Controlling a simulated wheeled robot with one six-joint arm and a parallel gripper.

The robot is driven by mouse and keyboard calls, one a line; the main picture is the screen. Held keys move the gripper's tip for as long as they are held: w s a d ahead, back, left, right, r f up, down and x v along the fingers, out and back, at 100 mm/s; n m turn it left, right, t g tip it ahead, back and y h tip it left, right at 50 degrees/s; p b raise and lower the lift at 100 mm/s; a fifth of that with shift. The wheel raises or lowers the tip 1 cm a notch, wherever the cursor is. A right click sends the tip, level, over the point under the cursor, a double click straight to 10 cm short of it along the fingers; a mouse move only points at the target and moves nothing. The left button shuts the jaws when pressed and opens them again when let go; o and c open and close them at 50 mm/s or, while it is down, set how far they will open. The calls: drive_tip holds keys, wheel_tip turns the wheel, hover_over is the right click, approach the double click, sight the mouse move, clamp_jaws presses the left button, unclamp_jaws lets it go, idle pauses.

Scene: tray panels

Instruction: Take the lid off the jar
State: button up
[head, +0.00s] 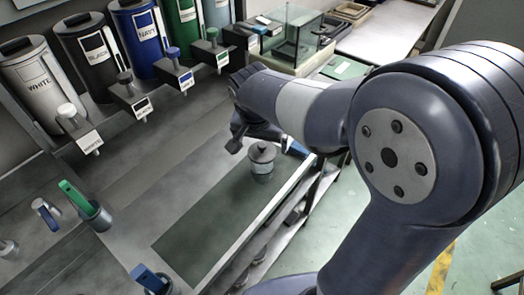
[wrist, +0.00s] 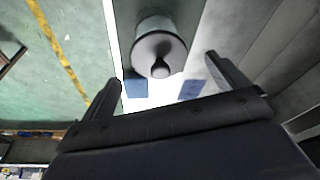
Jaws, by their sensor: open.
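The jar (head: 262,168) stands upright on a dark green mat near the bench's right edge in the head view. Its grey lid (head: 262,151) with a round knob sits on top. In the wrist view the jar (wrist: 155,24) shows from above with the lid (wrist: 158,54) and knob facing me. My gripper (head: 239,137) is just left of and above the jar in the head view, partly hidden by my arm. In the wrist view my gripper (wrist: 163,88) is open, its two fingers apart, with nothing between the tips; the lid lies beyond them.
Labelled canisters, white (head: 32,85), black (head: 92,55) and navy (head: 138,40), line the back left with dispensers below. A holder with a green-handled tool (head: 90,208) and a blue-handled one (head: 150,280) stand at left. A glass tank (head: 292,38) is behind. The mat (head: 200,225) is clear in front.

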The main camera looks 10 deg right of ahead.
sight(262, 150)
drive_tip(key=shift+x, duration=1.35)
drive_tip(key=shift+c, duration=0.5)
drive_tip(key=c, duration=0.9)
drive_tip(key=shift+r, duration=0.1)
drive_tip(key=shift+c, duration=0.2)
